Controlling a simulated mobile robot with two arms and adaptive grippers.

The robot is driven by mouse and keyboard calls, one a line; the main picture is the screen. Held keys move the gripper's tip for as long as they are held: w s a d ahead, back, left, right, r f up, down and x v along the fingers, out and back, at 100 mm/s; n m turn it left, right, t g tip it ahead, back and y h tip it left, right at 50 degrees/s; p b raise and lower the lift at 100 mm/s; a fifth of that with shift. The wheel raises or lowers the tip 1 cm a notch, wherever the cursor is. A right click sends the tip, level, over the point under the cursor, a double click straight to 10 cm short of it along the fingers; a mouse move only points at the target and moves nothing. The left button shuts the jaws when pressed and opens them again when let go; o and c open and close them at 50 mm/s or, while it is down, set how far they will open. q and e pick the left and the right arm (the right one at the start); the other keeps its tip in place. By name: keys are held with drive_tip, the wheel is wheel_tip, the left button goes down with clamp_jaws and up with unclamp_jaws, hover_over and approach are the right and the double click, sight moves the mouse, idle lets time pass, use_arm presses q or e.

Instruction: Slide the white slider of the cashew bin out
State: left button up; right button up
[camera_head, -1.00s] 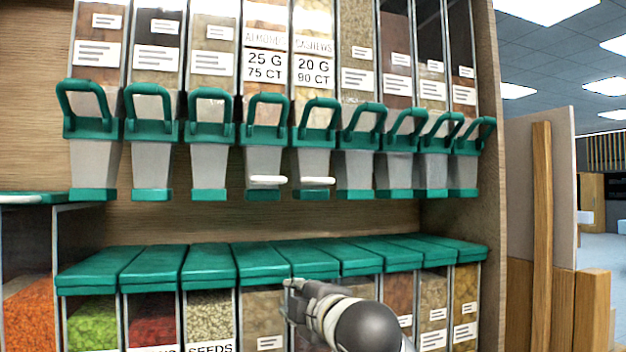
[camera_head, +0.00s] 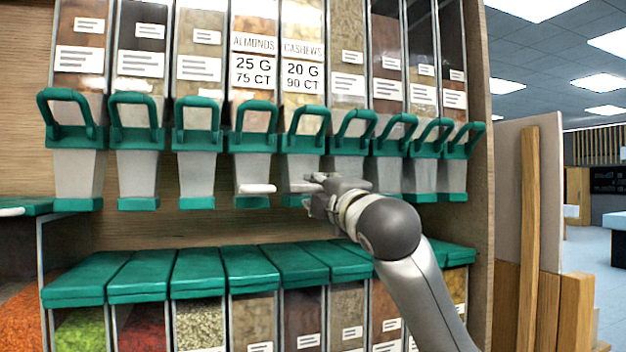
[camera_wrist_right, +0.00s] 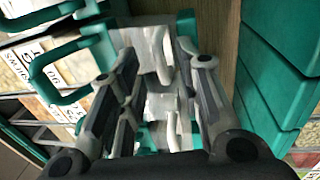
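The cashew bin (camera_head: 303,88) is a clear upright bin labelled "CASHEWS 20 G 90 CT", with a green handle and a pale spout. Its white slider (camera_head: 300,186) shows low on the spout, partly hidden by my right gripper (camera_head: 316,191). In the right wrist view, the right gripper (camera_wrist_right: 156,52) is open, and the curved white slider (camera_wrist_right: 162,55) appears between its two fingertips. I cannot tell whether either finger touches it. My left gripper is not in view.
The almond bin (camera_head: 253,88) stands just left, with a similar white slider (camera_head: 257,189). Other green-handled bins line both sides. Below, a row of lower bins has green lids (camera_head: 250,266) under the gripper. A wooden side panel (camera_head: 477,100) bounds the shelf at right.

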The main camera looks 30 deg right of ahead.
sight(314, 188)
drive_tip(key=p+x, duration=0.1)
drive_tip(key=x, duration=0.3)
drive_tip(key=c, duration=0.6)
clamp_jaws()
drive_tip(key=shift+s, duration=0.15)
